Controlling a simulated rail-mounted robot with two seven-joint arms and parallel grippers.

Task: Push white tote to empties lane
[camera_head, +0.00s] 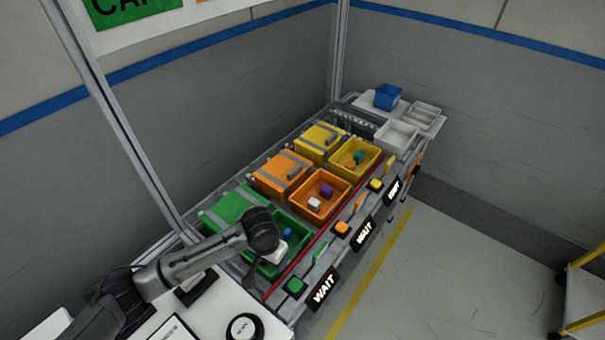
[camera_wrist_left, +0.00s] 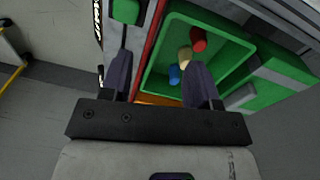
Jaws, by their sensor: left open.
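A white open tote (camera_head: 397,136) sits at the far end of the rack. A smaller white tray (camera_head: 424,112) lies behind it on a pale platform; I cannot tell which one the task means. My left gripper (camera_head: 272,258) is at the near end, over the front edge of the green tote (camera_head: 255,264), well away from both. In the left wrist view my gripper (camera_wrist_left: 158,78) is open, with one finger over the green tote (camera_wrist_left: 149,72) and the other outside its wall. I see nothing held. No lane label for empties is readable.
The green tote holds red, beige and blue pieces (camera_wrist_left: 174,74). An orange tote (camera_head: 299,207) and a yellow tote (camera_head: 342,164) stand between my gripper and the white tote. Lidded boxes stand behind them. A blue bin (camera_head: 387,96) stands at the far end. Buttons line the front edge.

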